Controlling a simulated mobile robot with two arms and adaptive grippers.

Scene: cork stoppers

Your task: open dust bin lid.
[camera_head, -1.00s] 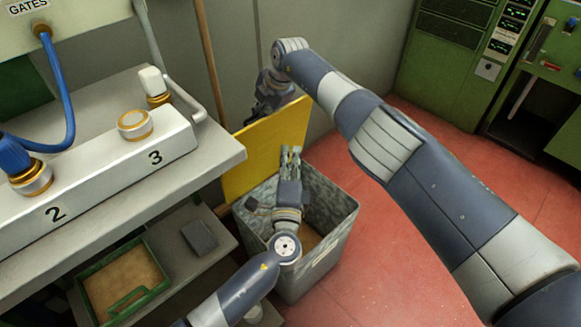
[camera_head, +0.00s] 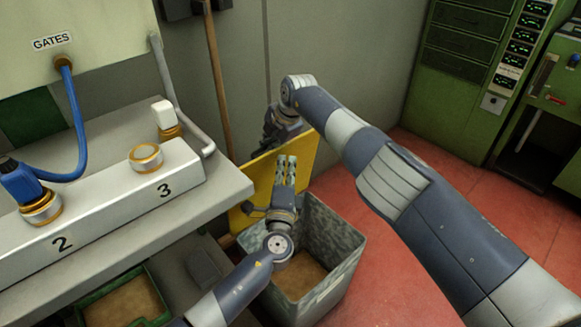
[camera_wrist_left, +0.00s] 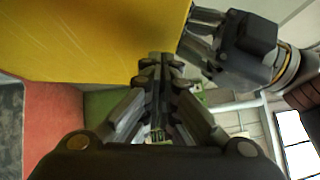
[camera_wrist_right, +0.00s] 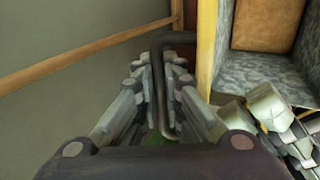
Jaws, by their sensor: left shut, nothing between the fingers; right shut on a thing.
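The dust bin (camera_head: 350,268) is a grey speckled box standing on the red floor, its top open. Its yellow lid (camera_head: 306,155) stands raised, roughly upright, along the bin's back left side. My right gripper (camera_head: 272,148) is behind the lid and partly hidden. In the right wrist view its fingers (camera_wrist_right: 160,85) are shut on the lid's dark bar handle (camera_wrist_right: 162,60). My left gripper (camera_head: 287,162) is shut and empty, pointing up in front of the lid's inner face. In the left wrist view its closed fingertips (camera_wrist_left: 158,62) are beside the lid; contact cannot be told.
A grey bench (camera_head: 225,190) with numbered sockets stands left of the bin, with a green tray (camera_head: 130,300) below. A grey wall and a brown pole (camera_head: 217,80) are behind. Green cabinets (camera_head: 465,80) stand at the back right. Red floor is clear right of the bin.

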